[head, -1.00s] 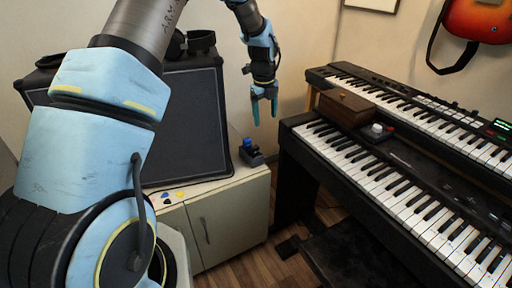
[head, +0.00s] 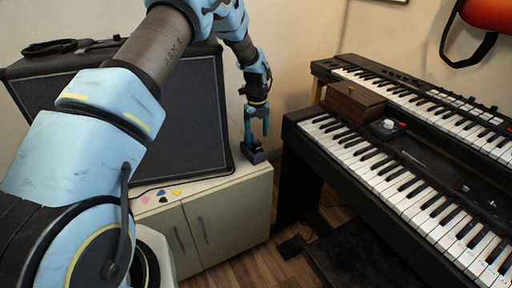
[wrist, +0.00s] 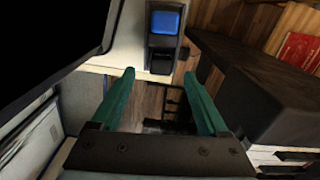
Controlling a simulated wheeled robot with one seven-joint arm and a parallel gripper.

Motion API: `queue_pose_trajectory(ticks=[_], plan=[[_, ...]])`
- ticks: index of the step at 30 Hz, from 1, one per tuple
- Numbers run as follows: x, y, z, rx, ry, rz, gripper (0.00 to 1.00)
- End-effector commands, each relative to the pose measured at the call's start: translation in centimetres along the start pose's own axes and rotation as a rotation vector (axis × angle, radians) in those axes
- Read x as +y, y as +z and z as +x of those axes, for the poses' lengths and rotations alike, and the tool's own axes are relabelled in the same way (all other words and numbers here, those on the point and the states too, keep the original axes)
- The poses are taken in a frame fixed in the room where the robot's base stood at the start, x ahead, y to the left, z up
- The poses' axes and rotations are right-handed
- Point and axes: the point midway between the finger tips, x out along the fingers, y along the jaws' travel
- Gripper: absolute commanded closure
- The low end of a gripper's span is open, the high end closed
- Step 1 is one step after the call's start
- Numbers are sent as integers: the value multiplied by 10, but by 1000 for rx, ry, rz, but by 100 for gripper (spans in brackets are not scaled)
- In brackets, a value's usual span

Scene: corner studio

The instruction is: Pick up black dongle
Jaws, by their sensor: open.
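A small black device with a blue top (wrist: 165,22) sits at the right end of the cabinet top. In the wrist view it has a blue square at the far end and a dark black block (wrist: 162,58) at the near end. I cannot tell whether this block is the black dongle or part of the device. In the head view the device's dark base (head: 254,154) shows just under my gripper (head: 256,132). My gripper is open and empty. In the wrist view its two teal fingers (wrist: 160,85) point toward the device, with nothing between them.
A large black speaker (head: 190,115) stands on the pale cabinet (head: 235,210), left of the gripper. Several small coloured picks (head: 162,193) lie at its front. Keyboards (head: 400,180) and a brown wooden box (head: 354,101) are to the right. A gap over the floor separates cabinet and keyboards.

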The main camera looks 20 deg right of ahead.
Motion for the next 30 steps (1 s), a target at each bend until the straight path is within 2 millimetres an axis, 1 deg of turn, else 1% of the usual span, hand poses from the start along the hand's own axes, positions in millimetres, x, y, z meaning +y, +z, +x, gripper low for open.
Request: queue_pose_trajectory(ticks=[10, 13, 20, 30], plan=[[0, 1, 44, 1, 1, -1, 22], [-1, 2, 50, 0, 0, -1, 22], [-1, 2, 50, 0, -1, -1, 24], [-1, 2, 50, 0, 0, -1, 62]])
